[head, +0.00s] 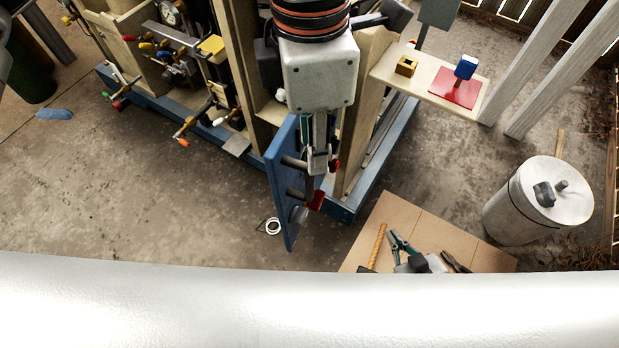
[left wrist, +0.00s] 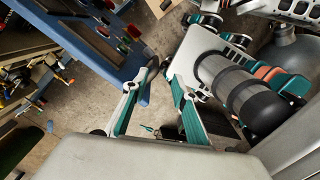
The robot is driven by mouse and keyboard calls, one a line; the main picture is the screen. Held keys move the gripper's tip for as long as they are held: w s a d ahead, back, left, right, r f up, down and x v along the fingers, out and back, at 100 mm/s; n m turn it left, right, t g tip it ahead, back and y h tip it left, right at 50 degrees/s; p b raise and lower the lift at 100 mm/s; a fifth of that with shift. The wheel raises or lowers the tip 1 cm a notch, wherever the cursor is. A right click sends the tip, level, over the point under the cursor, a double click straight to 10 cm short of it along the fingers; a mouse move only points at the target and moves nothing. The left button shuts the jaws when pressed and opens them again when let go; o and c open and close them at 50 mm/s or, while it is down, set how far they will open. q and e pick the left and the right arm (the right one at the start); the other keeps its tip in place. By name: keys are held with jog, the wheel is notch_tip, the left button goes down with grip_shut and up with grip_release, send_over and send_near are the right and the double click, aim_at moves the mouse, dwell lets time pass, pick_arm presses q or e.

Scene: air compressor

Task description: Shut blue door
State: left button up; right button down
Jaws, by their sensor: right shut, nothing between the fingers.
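The blue door (head: 283,195) stands swung out from the wooden-framed machine in the head view, its edge towards me. Dark pegs and a red part (head: 316,202) are on its right face. My right gripper (head: 394,237) is shut and empty, right of the door and apart from it. My left gripper (left wrist: 158,72) is open in the left wrist view, with teal-lined fingers and nothing between them. A blue panel with red parts (left wrist: 65,38), likely the door, lies up and left of its fingers. I cannot tell whether they touch it.
A beige panel (head: 383,214) lies below the right gripper. A white drum (head: 550,200) stands at right. A shelf (head: 395,75) holds a red pad. Concrete floor left of the door is mostly clear.

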aim_at(309, 183)
pick_arm(q)
jog(key=shift+w+a, duration=0.3)
jog(key=shift+a, duration=0.05)
jog(key=shift+f, duration=0.3)
notch_tip(309, 183, down, 11)
jog(key=shift+s+f+b, duration=0.1)
jog(key=shift+f+b, duration=0.05)
jog(key=shift+b, duration=0.15)
grip_shut()
